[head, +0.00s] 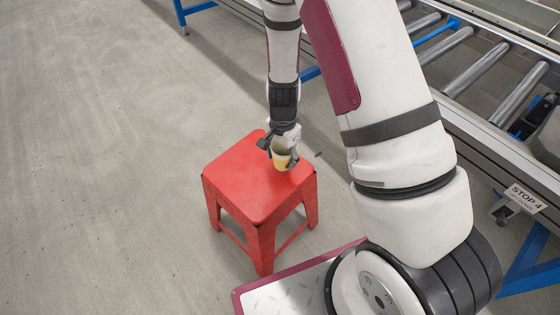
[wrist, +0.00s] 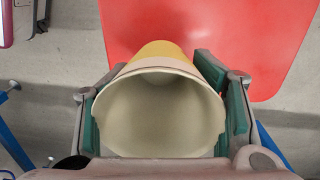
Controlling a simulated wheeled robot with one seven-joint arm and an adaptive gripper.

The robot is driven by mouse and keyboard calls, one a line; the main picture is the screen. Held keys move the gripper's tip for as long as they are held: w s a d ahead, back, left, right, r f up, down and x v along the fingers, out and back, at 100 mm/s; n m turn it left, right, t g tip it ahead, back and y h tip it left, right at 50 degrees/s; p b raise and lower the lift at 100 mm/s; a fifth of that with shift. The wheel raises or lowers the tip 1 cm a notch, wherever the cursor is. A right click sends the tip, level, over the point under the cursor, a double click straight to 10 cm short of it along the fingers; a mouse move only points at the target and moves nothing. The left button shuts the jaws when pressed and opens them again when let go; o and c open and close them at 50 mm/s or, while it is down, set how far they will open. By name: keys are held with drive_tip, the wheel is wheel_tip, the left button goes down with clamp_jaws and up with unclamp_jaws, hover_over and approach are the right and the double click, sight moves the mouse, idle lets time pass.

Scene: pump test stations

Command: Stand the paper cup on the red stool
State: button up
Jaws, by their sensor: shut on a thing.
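The red stool (head: 243,185) stands on the floor left of my arm; its seat also shows at the top of the wrist view (wrist: 215,40). My gripper (head: 279,150) is over the far right part of the seat. It is shut on the paper cup (head: 281,161), which is yellow outside and pale inside. In the wrist view the open mouth of the cup (wrist: 160,112) faces the camera, with a green finger pad on each side. The cup looks upright in the head view. I cannot tell whether its base touches the seat.
A roller conveyor (head: 475,70) with blue legs runs along the right, with a "STOP 4" sign (head: 525,198) on its side. The grey floor (head: 100,170) left of the stool is clear. The left and front of the seat are bare.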

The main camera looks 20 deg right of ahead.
sight(280, 161)
drive_tip(key=shift+w+a, duration=0.15)
drive_tip(key=shift+w, duration=0.35)
wheel_tip(280, 161, down, 4)
drive_tip(key=shift+w+r+b, duration=0.1)
drive_tip(key=shift+w+b, duration=0.05)
drive_tip(key=shift+b, duration=0.85)
drive_tip(key=o, duration=0.9)
drive_tip(key=shift+r, duration=0.1)
drive_tip(key=shift+c, duration=0.2)
